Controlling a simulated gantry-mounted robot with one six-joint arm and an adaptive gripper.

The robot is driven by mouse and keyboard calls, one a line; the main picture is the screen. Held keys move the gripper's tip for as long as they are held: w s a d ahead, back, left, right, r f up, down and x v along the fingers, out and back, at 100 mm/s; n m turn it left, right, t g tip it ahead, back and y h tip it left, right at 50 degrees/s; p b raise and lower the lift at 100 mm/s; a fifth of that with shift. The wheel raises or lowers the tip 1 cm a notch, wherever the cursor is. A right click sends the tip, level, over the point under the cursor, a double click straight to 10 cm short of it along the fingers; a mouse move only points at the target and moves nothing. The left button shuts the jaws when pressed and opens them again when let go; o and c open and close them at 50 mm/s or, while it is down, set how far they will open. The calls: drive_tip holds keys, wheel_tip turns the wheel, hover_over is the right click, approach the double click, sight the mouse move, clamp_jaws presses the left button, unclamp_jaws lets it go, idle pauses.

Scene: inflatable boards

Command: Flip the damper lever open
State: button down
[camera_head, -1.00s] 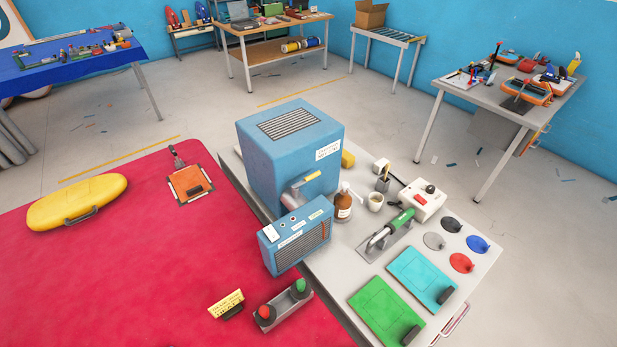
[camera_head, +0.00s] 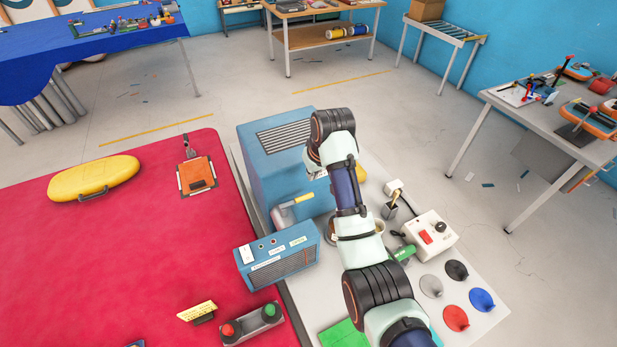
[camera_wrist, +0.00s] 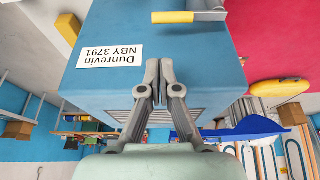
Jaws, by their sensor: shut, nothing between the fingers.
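The damper lever (camera_head: 302,198), with a yellow grip and a grey metal part, is on the front of the large blue box (camera_head: 262,160). In the wrist view, which is upside down, its yellow grip (camera_wrist: 173,17) shows at the top edge with a grey piece beside it. My gripper (camera_wrist: 160,70) is shut and empty, its fingertips together in front of the box face near the white label (camera_wrist: 110,56). The fingertips are apart from the lever. In the head view my arm hides the gripper and part of the box.
A smaller blue vented unit (camera_head: 278,256) stands in front of the box. A white switch box (camera_head: 432,233) and several coloured discs (camera_head: 456,318) lie on the bench to the right. A red mat (camera_head: 120,260) with a yellow board (camera_head: 93,178) is on the left.

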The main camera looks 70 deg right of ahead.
sight(298, 200)
drive_tip(key=shift+s, duration=0.1)
drive_tip(key=b+x, duration=0.1)
drive_tip(key=x, duration=0.9)
drive_tip(key=shift+s+a, duration=0.1)
idle(0.4)
